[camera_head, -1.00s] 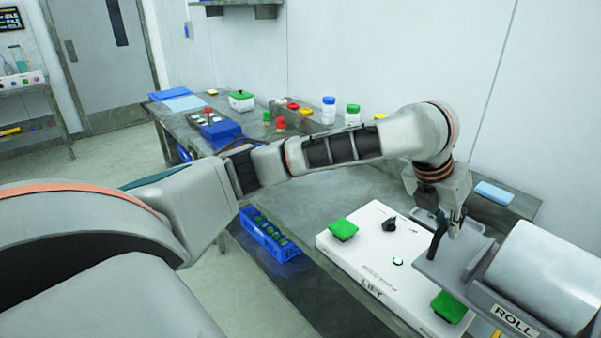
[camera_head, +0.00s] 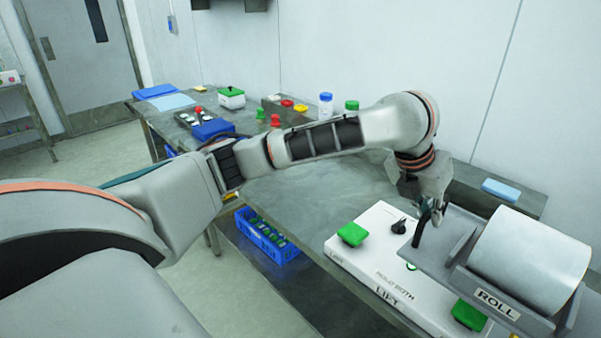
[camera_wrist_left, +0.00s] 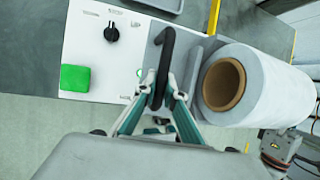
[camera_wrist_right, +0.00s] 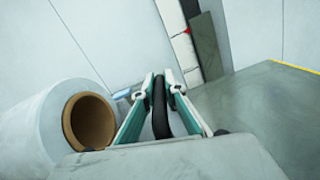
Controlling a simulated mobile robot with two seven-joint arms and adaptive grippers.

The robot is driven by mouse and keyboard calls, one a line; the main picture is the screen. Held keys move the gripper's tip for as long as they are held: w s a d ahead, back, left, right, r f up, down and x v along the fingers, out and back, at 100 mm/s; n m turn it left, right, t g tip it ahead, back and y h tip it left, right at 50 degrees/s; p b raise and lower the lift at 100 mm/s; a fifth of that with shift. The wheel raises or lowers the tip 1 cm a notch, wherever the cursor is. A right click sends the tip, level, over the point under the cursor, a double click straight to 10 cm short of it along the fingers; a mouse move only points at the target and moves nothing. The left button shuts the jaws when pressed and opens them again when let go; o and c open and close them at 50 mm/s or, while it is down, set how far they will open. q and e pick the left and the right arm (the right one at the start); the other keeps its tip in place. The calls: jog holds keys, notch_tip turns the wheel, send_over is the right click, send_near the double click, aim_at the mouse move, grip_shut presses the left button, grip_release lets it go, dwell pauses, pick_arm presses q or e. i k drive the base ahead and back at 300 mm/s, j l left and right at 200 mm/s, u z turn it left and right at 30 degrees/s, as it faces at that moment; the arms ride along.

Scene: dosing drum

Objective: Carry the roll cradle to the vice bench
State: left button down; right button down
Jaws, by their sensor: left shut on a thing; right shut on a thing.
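The roll cradle (camera_head: 452,262) is a grey tray labelled ROLL with a large white roll (camera_head: 530,258) lying in it. It is at the right of the head view, over or beside a white two-button panel (camera_head: 375,262). My left gripper (camera_head: 436,208) is shut on the cradle's dark left handle, which also shows between its fingers in the left wrist view (camera_wrist_left: 163,70). In the right wrist view my right gripper (camera_wrist_right: 160,85) is shut on a dark handle (camera_wrist_right: 160,110) beside the roll's brown core (camera_wrist_right: 88,122). The right gripper is outside the head view.
A long grey bench (camera_head: 300,205) runs along the wall with bottles, a blue box (camera_head: 212,129) and a green-lidded box (camera_head: 231,98). A blue crate (camera_head: 266,236) with several items sits lower, under the bench. Floor at the left is clear.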

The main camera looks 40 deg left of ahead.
aim_at(304, 174)
jog(key=i+j, duration=0.1)
jog(key=j, duration=1.85)
jog(key=i+j, duration=0.1)
jog(key=j, duration=0.3)
jog(key=i+j, duration=0.15)
jog(key=j, duration=0.25)
jog(key=i+j, duration=0.1)
jog(key=j, duration=0.25)
